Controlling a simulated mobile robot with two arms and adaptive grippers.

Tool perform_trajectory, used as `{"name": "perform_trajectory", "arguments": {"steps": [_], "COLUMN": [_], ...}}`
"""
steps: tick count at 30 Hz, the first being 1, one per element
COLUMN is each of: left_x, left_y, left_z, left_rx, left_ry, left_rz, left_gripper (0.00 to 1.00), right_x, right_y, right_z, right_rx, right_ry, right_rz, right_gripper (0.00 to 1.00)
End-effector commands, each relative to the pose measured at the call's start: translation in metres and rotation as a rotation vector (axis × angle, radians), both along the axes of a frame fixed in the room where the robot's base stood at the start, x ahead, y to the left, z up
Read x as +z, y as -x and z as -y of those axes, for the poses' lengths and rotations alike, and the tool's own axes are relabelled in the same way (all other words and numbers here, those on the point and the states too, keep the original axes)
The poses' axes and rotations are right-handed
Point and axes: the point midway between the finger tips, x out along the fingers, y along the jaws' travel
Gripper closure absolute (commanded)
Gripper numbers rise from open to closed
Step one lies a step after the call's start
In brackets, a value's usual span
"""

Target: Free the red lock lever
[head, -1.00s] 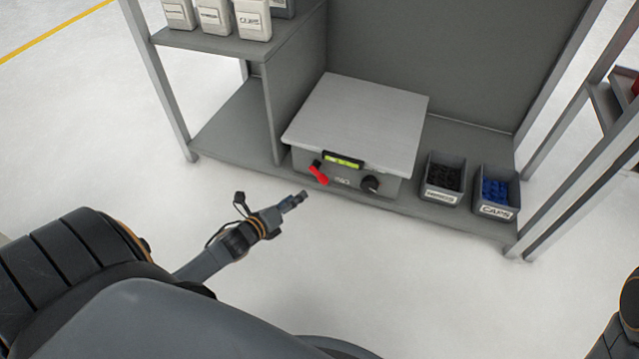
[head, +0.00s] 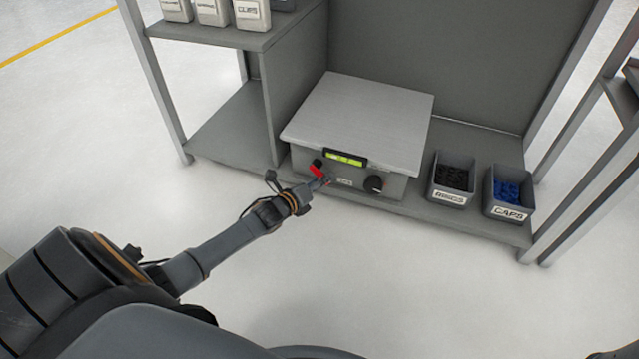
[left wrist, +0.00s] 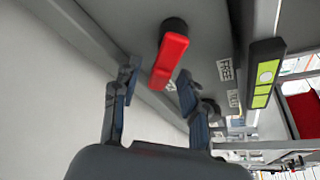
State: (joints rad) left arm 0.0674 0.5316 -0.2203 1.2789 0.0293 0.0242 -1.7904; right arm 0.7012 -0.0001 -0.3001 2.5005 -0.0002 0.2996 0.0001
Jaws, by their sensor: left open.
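The red lock lever (head: 317,169) is on the front face of a grey scale-like box (head: 360,115), left of its black knob (head: 374,184) and below its lit green display (head: 345,160). In the left wrist view the lever (left wrist: 169,60) hangs tilted from a dark round pivot. My left gripper (head: 325,180) is at the box's front, overlapping the lever's lower end in the head view. In the left wrist view its fingers (left wrist: 158,80) are spread, with the lever's free end between them. I cannot tell whether either finger touches it. My right gripper is not in view.
The box stands on a low grey shelf (head: 225,140) beside an upright divider. A bin of black parts (head: 449,196) and a bin of blue caps (head: 504,211) stand to its right. Labelled white bins (head: 250,14) sit on the upper shelf. The floor in front is clear.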

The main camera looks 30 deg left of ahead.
Motion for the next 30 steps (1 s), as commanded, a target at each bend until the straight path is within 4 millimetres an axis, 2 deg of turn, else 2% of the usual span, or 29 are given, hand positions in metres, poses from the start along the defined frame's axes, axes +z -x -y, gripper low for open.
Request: {"name": "perform_trajectory", "arguments": {"steps": [3, 9, 10, 20, 30], "left_x": [0.0001, -0.0001, -0.0002, 0.0004, 0.0049], "left_y": [0.0003, 0.0004, 0.0005, 0.0005, -0.0001], "left_z": [0.0, 0.0001, 0.0001, 0.0006, 0.0048], "left_rx": [0.0, 0.0, 0.0, -0.001, -0.001], "left_ry": [0.0, 0.001, 0.001, 0.025, 0.221], "left_rz": [0.0, 0.0, 0.0, 0.005, 0.05], "left_gripper": [0.57, 0.97, 1.0, 1.0, 1.0], "right_x": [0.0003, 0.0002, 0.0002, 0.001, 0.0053], "right_y": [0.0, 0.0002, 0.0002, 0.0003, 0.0], "right_z": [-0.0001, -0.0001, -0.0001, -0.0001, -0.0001], "right_rx": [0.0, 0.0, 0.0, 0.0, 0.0], "right_ry": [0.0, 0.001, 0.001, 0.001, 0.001], "right_rz": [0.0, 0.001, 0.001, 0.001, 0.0], "right_gripper": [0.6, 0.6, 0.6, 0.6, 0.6]}}
